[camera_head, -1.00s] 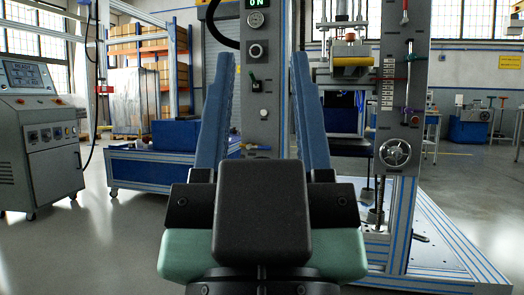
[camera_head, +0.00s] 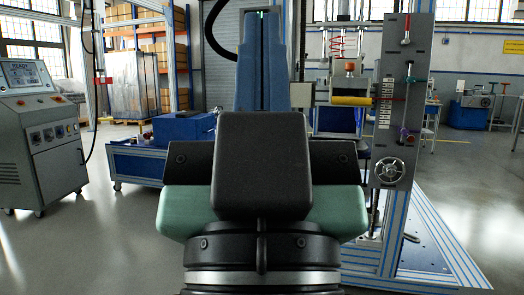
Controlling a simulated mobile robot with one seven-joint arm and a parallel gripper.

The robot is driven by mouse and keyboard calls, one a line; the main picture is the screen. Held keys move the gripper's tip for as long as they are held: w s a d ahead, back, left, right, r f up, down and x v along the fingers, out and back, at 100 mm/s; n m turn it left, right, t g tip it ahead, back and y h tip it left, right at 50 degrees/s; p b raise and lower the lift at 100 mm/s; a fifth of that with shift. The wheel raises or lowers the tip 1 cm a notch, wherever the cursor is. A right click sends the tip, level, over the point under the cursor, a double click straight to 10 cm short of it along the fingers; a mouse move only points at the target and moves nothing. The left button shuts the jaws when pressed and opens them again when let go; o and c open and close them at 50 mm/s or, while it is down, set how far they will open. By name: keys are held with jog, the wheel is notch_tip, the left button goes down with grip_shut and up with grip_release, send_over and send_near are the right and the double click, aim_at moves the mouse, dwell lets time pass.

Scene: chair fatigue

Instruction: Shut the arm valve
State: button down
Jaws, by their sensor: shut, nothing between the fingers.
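My gripper (camera_head: 263,14) is in the middle of the view, with its two blue fingers pressed together and pointing up and away, empty. No readable label shows which one is the arm valve.
A console with a screen (camera_head: 35,130) stands at the left. A blue wheeled bench (camera_head: 138,165) is behind at centre-left. A test rig with a yellow pad (camera_head: 351,101) is left of the panel, above a framed base plate (camera_head: 425,258). Floor is clear at front left.

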notch_tip(320, 180, up, 13)
jog(key=p, duration=1)
